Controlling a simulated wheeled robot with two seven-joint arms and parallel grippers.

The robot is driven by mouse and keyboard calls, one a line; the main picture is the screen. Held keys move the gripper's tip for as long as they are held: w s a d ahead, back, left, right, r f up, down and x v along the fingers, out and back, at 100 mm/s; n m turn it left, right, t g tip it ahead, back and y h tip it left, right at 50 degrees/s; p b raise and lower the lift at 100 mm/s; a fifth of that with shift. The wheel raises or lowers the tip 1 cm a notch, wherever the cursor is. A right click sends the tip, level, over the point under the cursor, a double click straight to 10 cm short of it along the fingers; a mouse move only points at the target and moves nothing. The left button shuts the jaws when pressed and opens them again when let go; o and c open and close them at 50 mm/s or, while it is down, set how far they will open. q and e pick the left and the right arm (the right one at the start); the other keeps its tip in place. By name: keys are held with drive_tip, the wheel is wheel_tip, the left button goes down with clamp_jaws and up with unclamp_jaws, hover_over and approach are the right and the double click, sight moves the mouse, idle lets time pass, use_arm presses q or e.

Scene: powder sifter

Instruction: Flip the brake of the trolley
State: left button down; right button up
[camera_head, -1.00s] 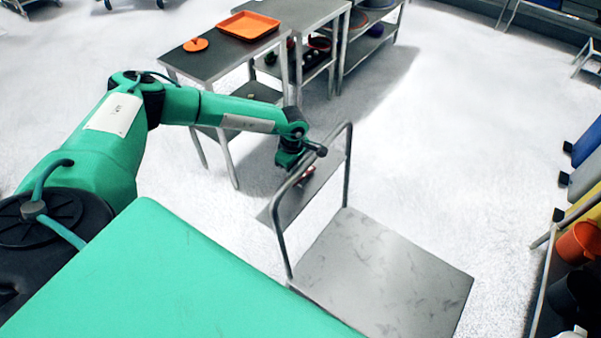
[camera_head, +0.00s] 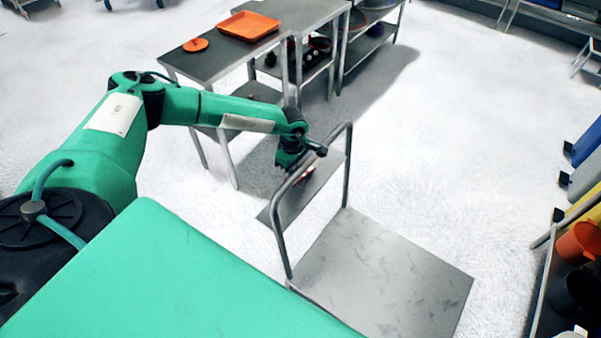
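The trolley has a flat grey metal platform (camera_head: 390,275) and an upright tube handle (camera_head: 347,170) at its far left end. My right gripper is not in view.
Steel tables stand behind the trolley, with an orange tray (camera_head: 248,26) and an orange lid-like disc (camera_head: 196,44) on top. A rack with an orange bucket (camera_head: 578,243) stands at the right edge. The pale floor right of the trolley is clear.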

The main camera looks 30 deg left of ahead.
use_arm(q)
drive_tip(key=shift+f+b, duration=0.4)
drive_tip(key=shift+f, duration=0.15)
idle(0.5)
drive_tip(key=shift+f+b, duration=0.3)
drive_tip(key=shift+f, duration=0.05)
drive_tip(key=shift+f+b, duration=0.35)
drive_tip(key=shift+f, duration=0.1)
idle(0.3)
drive_tip(key=shift+r, duration=0.1)
drive_tip(key=shift+r+p, duration=2.35)
drive_tip(key=shift+r, duration=1.1)
